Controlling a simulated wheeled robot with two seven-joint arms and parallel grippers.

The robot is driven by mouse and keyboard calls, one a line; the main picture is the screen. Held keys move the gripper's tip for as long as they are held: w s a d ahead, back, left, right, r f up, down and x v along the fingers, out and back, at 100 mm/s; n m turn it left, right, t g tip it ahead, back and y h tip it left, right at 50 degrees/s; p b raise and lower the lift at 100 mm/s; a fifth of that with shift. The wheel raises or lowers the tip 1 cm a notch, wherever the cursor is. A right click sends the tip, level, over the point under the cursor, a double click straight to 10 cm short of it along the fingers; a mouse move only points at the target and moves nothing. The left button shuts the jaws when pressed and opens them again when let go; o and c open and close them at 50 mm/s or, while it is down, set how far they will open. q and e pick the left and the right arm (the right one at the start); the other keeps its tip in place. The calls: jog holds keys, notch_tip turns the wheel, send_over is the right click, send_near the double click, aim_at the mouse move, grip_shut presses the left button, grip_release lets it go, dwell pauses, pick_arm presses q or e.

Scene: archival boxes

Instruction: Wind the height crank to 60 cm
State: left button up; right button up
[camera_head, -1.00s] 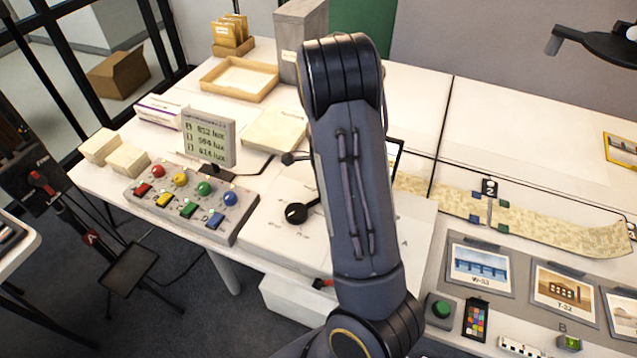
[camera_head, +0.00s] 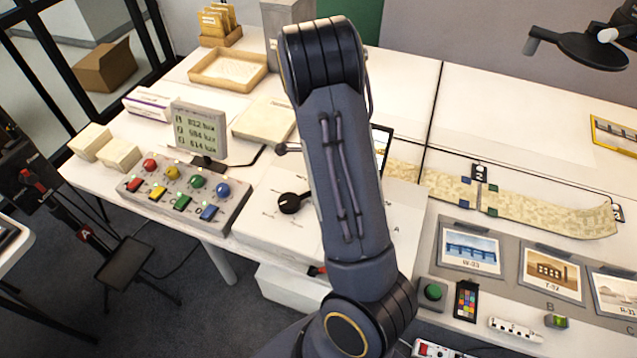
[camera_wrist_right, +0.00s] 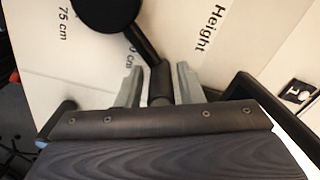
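The height crank's round black hub (camera_head: 290,203) sits on a white panel (camera_head: 262,212) in the head view. Its arm points right and slightly up, running behind my own arm. In the right wrist view the black hub (camera_wrist_right: 106,10) is at the top, and its arm slants down to a dark handle between the two grey fingers of my right gripper (camera_wrist_right: 159,80). The panel reads "Height" and "75 cm"; another mark is mostly covered by the crank. My left gripper is not in view.
A button box (camera_head: 185,195) with coloured buttons and a lux display (camera_head: 198,130) stand left of the panel. A flat beige box (camera_head: 264,119) lies behind. Picture cards (camera_head: 470,252) and a green button (camera_head: 432,291) are at right. A lamp (camera_head: 585,45) hangs upper right.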

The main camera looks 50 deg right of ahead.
jog(key=shift+o, duration=0.6)
notch_tip(320, 180, up, 8)
jog(key=shift+f+p, duration=0.1)
jog(key=shift+p, duration=0.35)
dwell(0.5)
jog(key=s+a+r+n+t+y, duration=0.2)
jog(key=s+a+r+n, duration=0.4)
jog(key=a+n, duration=0.5)
jog(key=s+a+r+n+t+y, duration=0.1)
jog(key=s+a+r+n+t, duration=0.2)
jog(key=s+a+r+n, duration=0.4)
jog(key=s+a+n, duration=0.1)
jog(key=a+n, duration=0.3)
jog(key=n, duration=0.3)
jog(key=shift+s+a+r+t+y, duration=0.15)
jog(key=shift+r+t+y, duration=0.15)
jog(key=shift+y, duration=0.1)
